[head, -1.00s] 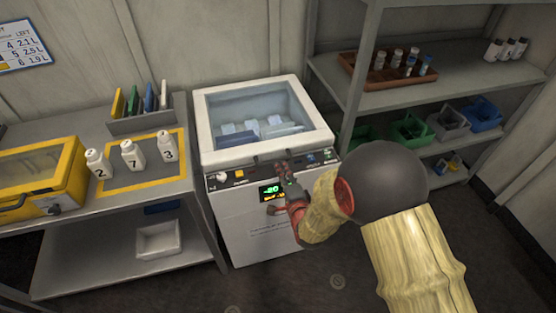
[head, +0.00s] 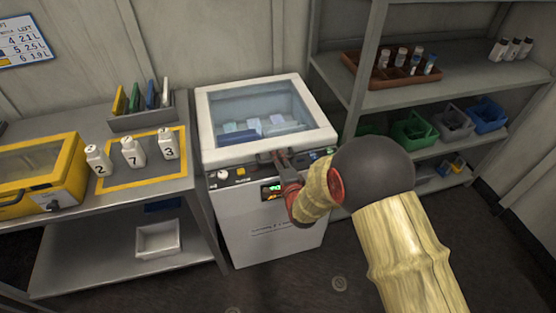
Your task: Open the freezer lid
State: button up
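The freezer (head: 265,235) is a white chest-like unit with a control strip and a small green display on its upper front. Its lid (head: 212,148) has a white frame and a clear window, and it looks closed. Pale packets show through the glass. My gripper (head: 274,157) is at the middle of the lid's front edge, where the dark handle is. The fingers are small and partly hidden by my wrist, so I cannot tell whether they are around the handle or only touching it.
A metal bench (head: 70,245) on the left holds a yellow case (head: 50,180), numbered white bottles (head: 133,152) and a folder rack (head: 143,118). Shelves (head: 440,97) on the right carry a brown vial tray (head: 390,75) and coloured bins (head: 414,130). Open floor lies in front.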

grip_shut()
dwell(0.6)
